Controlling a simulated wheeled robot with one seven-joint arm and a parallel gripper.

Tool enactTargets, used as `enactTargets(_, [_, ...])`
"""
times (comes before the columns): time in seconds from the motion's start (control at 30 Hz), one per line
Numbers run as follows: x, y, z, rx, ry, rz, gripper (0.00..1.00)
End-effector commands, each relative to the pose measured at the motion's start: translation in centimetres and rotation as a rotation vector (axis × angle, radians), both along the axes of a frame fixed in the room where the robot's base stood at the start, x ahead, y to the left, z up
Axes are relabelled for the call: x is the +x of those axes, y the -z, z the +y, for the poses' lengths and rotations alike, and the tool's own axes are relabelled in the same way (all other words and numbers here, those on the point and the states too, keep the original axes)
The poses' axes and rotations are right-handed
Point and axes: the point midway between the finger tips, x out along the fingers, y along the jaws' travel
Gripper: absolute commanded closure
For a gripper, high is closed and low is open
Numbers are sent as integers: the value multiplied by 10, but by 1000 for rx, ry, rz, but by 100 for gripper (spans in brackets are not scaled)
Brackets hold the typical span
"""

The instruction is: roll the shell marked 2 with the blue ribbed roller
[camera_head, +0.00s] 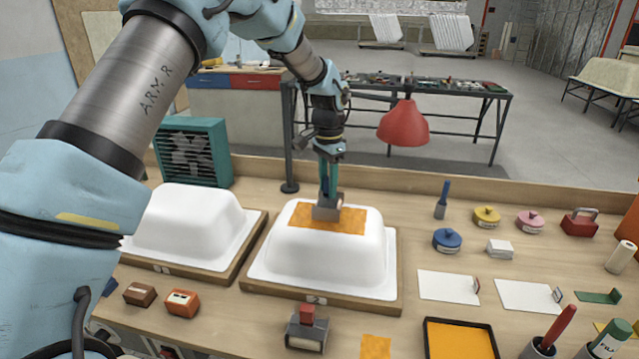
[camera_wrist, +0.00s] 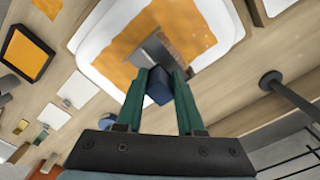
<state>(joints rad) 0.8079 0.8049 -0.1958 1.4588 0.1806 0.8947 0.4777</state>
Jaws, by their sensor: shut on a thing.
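The white shell marked 2 (camera_head: 335,262) stands upside down on its wooden board (camera_head: 315,299) at the middle of the bench. An orange patch (camera_head: 350,222) covers part of its top; it also shows in the wrist view (camera_wrist: 118,62). My gripper (camera_head: 328,185) is above this patch, pointing down. Its green fingers are shut on the blue handle (camera_wrist: 158,88) of the roller. The roller's grey metal frame (camera_head: 327,208) is at the patch and seems to touch it. Its ribbed part is mostly hidden in the head view.
The shell marked 1 (camera_head: 190,228) stands close on the left. A red-handled tool (camera_head: 307,330) is in front, beside an orange-filled tray (camera_head: 462,325). A red lamp (camera_head: 404,124) hangs behind, right of my gripper. Tins and white cards (camera_head: 448,287) lie to the right.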

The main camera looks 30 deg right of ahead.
Motion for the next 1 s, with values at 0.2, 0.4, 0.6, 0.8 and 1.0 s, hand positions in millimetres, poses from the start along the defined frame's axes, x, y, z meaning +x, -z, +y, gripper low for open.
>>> enactTargets(0.2, [-8, 3, -6, 3, 1, 5, 100])
enactTargets(0.4, [-16, 3, -15, 3, 3, 5, 100])
enactTargets(0.6, [-27, 3, -27, 3, 2, 4, 100])
enactTargets(0.8, [-31, 2, -31, 3, 2, 4, 100])
enactTargets(1.0, [-40, 2, -41, 3, 2, 4, 100])
